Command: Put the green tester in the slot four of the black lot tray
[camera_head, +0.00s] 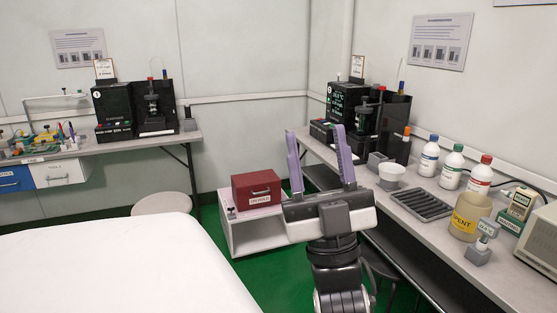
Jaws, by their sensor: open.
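A black slotted tray (422,205) lies on the right bench, and its slots look empty. It fits the lot tray, but I cannot read slot numbers.
A red box (257,189) sits on a low white cabinet. A white surface (120,265) fills the lower left.

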